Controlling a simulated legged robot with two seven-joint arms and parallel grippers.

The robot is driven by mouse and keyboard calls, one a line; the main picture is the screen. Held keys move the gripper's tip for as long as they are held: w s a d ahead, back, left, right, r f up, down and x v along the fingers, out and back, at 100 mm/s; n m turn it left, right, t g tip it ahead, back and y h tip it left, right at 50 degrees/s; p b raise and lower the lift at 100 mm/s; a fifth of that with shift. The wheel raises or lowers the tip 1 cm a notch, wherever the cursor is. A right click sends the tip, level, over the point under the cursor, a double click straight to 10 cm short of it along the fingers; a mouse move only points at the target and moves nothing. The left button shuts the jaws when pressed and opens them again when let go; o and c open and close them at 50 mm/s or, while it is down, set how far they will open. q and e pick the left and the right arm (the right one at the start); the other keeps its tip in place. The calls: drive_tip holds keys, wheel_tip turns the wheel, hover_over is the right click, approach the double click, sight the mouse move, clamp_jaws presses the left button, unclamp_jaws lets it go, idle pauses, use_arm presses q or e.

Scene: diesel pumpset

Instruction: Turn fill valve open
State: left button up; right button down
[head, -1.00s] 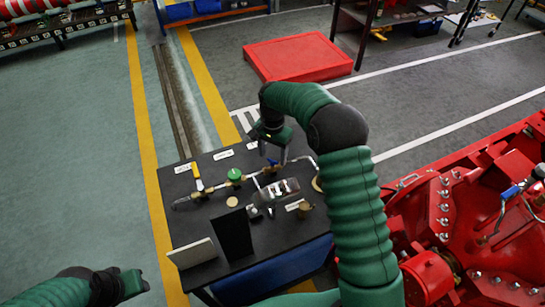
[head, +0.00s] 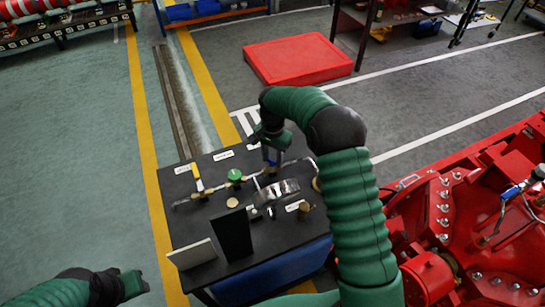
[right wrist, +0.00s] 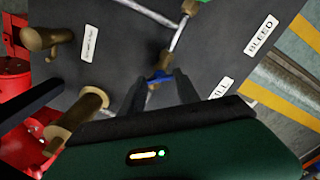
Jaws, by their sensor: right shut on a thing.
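The fill valve (right wrist: 160,76) shows its blue handle and brass body on a pipe above the black table in the right wrist view. A label ending in "ILL" lies beside it, partly hidden by a finger. My right gripper (right wrist: 168,80) is shut on the blue handle. In the head view, my right gripper (head: 271,150) reaches down over the table's back edge, hiding much of the valve. The handle's exact angle is hard to tell. My left gripper (head: 134,284) is at lower left, away from the table; its fingers are too small to read.
Brass posts (right wrist: 78,117) stand near my right gripper. Red machinery (head: 470,220) is at right. Floor left is clear.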

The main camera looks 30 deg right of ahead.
drive_tip(key=shift+r, duration=0.1)
drive_tip(key=shift+r+n+p, duration=0.1)
drive_tip(key=shift+n+p, duration=0.75)
drive_tip(key=shift+n, duration=0.15)
drive_tip(key=shift+n+p, duration=0.75)
drive_tip(key=shift+n, duration=0.45)
drive_tip(key=shift+w+n+p, duration=0.1)
drive_tip(key=shift+n+p, duration=0.85)
drive_tip(key=shift+n, duration=1.55)
drive_tip(key=c, duration=0.9)
unclamp_jaws()
